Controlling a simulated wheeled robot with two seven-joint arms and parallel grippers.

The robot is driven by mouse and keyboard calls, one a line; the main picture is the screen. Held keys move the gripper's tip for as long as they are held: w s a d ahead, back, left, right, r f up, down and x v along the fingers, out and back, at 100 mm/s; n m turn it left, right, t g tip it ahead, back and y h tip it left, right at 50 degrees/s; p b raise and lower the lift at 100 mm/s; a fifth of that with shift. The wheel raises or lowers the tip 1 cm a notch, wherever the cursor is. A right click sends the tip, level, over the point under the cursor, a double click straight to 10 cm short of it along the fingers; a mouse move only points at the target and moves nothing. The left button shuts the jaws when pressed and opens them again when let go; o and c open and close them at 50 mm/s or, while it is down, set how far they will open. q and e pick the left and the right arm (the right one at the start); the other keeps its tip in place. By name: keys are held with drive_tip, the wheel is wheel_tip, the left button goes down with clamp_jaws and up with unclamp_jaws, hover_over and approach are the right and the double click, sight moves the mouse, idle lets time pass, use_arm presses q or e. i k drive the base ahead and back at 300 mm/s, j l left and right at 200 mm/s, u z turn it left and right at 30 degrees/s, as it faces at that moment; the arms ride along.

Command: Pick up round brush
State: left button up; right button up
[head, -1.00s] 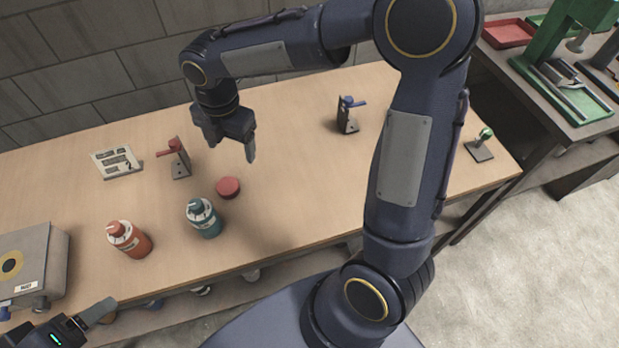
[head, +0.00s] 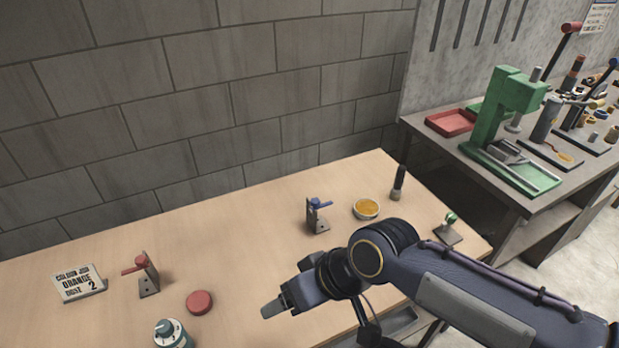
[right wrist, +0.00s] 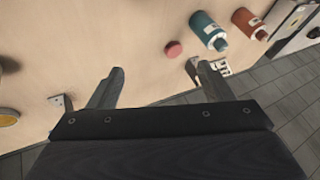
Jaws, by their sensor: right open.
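What looks like the round brush (head: 398,183), with a dark shaft and a paler lower end, stands upright at the far right back of the wooden table in the head view. It does not show in the right wrist view. My right gripper (head: 284,303) is over the table's front middle, to the left and nearer than the brush, well apart from it. In the right wrist view my right gripper (right wrist: 158,80) has its two fingers spread with nothing between them. My left gripper is not in view.
A round dish of orange powder (head: 366,208) and a blue-levered stand (head: 317,215) are left of the brush. A green-knobbed piece (head: 448,230) stands nearer, right. A red disc (head: 199,302), red-levered stand (head: 142,273), sign (head: 78,284) and teal bottle (head: 172,334) are left.

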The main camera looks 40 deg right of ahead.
sight(397, 190)
drive_tip(key=k+l, duration=0.2)
drive_tip(key=k+l+z, duration=0.15)
drive_tip(key=l, duration=0.25)
drive_tip(key=k+l, duration=0.2)
drive_tip(key=l+z, duration=0.1)
drive_tip(key=z, duration=1.3)
